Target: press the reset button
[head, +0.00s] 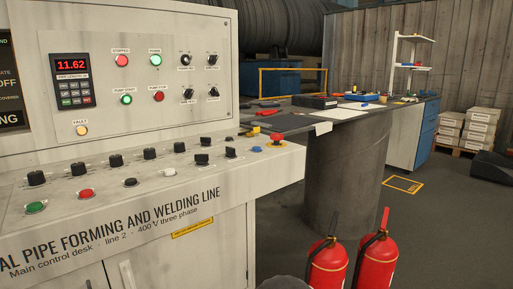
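The control desk (150,240) fills the left side of the head view. A blue button (250,151) is near the right end of its sloped top, left of a red mushroom button on a yellow base (277,140). A white button (170,173), a black button (130,182), a red button (86,194) and a green button (37,207) line the front of the slope. Their labels are too small to read, so I cannot tell which is the reset button. My gripper is not in view.
Several black knobs (115,160) stand behind the buttons. The upright panel (215,110) carries lamps, switches and a keypad (73,88) reading 11.62. Two red fire extinguishers (327,266) stand on the floor to the right. A cluttered workbench (335,113) is behind.

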